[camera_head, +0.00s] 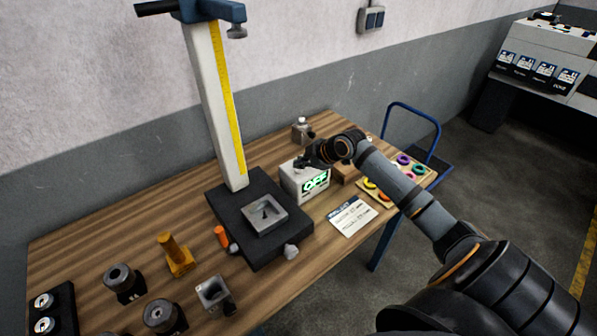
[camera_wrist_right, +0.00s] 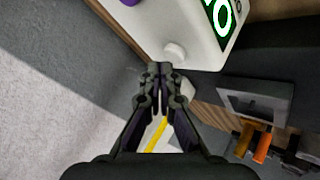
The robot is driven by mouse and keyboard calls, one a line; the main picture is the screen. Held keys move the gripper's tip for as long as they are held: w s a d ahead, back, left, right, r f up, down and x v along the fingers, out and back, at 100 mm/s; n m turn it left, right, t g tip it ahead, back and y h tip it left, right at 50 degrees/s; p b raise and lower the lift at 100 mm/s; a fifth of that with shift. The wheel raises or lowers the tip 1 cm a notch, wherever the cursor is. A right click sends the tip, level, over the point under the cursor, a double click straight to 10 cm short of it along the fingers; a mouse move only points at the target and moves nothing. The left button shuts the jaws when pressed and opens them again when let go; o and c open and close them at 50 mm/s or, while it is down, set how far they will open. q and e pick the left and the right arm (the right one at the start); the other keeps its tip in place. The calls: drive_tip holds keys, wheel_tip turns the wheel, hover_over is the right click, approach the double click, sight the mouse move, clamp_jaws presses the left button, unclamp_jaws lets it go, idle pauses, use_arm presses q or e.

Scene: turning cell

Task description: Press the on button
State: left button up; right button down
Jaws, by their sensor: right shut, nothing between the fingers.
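A small pale box (camera_head: 292,184) with a lit green display (camera_head: 316,182) stands on the wooden bench; I cannot read the display surely. In the right wrist view the box (camera_wrist_right: 205,50) shows a round white knob or button (camera_wrist_right: 175,52) and part of a purple piece (camera_wrist_right: 130,2) at the top edge. I cannot tell which is the on button. My right gripper (camera_head: 308,163) is at the top of the box, shut and empty. In the wrist view its fingertips (camera_wrist_right: 160,69) are close to the white knob; contact is unclear. My left gripper is out of view.
A tall column gauge (camera_head: 212,105) on a black plate (camera_head: 228,213) stands left of the box. A printed card (camera_head: 352,216) and a tray of coloured rings (camera_head: 422,178) lie to the right. Several metal parts stand at the front left. A blue-handled cart (camera_head: 437,150) is behind.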

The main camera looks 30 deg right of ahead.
sight(301, 171)
drive_tip(key=shift+f, duration=0.1)
idle(0.3)
drive_tip(key=shift+f, duration=0.35)
drive_tip(key=shift+r, duration=0.45)
drive_tip(key=shift+r+p, duration=0.1)
drive_tip(key=shift+p, duration=0.2)
wheel_tip(301, 171, up, 6)
drive_tip(key=p, duration=0.5)
